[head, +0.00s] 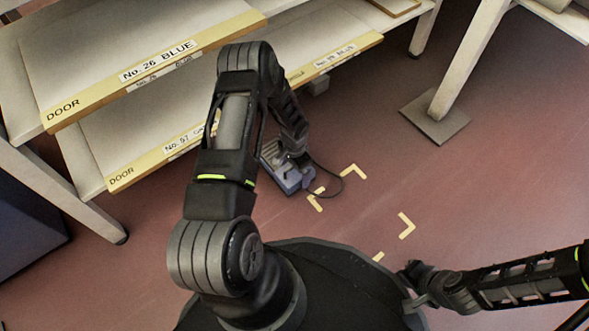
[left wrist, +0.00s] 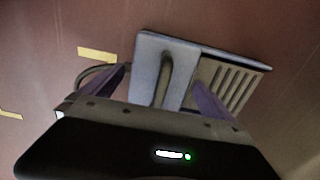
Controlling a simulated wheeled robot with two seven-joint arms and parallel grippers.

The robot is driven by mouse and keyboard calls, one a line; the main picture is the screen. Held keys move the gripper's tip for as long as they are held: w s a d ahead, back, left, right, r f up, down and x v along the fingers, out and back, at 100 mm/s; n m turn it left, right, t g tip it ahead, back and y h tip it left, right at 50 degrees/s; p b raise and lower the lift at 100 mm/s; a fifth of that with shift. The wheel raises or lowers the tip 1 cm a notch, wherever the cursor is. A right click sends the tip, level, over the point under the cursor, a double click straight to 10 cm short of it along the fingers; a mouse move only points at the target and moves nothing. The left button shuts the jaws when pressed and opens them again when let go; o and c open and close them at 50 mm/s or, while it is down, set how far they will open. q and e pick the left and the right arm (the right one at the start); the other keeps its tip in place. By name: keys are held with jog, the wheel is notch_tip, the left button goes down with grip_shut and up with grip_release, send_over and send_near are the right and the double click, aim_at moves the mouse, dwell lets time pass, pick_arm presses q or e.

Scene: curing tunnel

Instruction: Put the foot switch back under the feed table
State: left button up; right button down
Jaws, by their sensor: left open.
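The foot switch (head: 285,180), a blue-grey box with a ribbed pedal, lies on the red floor beside the yellow corner marks. A dark cable loops from it to the right. It also shows in the left wrist view (left wrist: 190,62), with a grey curved bar or cable running up its plate. My left gripper (left wrist: 162,100) is open, its two purple fingers on either side of that bar; I cannot tell whether they touch it. In the head view my left gripper (head: 298,170) is low at the switch, partly hiding it. My right gripper (head: 418,288) is at lower right, away from it.
Yellow corner marks (head: 406,226) outline a bare patch of floor right of the switch. Tables with shelf boards labelled DOOR (head: 85,105) stand at upper left. A table leg with a square foot plate (head: 435,118) stands at upper right. A dark blue box (head: 30,225) is at far left.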

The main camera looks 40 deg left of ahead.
pick_arm(q)
jog(key=shift+r, duration=0.1)
jog(key=shift+r+p, duration=0.25)
jog(key=shift+p, duration=0.05)
notch_tip(320, 180, up, 12)
jog(key=p, duration=0.4)
jog(key=shift+f+p, duration=0.15)
jog(key=shift+p, duration=0.25)
jog(key=s+d+n+h, duration=0.1)
jog(key=s+d, duration=0.2)
jog(key=d, duration=0.5)
jog(key=s+d+n+h, duration=0.1)
jog(key=s+d+h, duration=0.1)
jog(key=d, duration=0.6)
jog(key=s+d+r+n+t, duration=0.1)
jog(key=s+d+r+n, duration=0.1)
jog(key=s+d, duration=0.8)
jog(key=shift+s+d+n+t+h, duration=0.25)
jog(key=shift+n+t+h, duration=0.05)
jog(key=shift+n, duration=0.6)
jog(key=shift+r, duration=0.2)
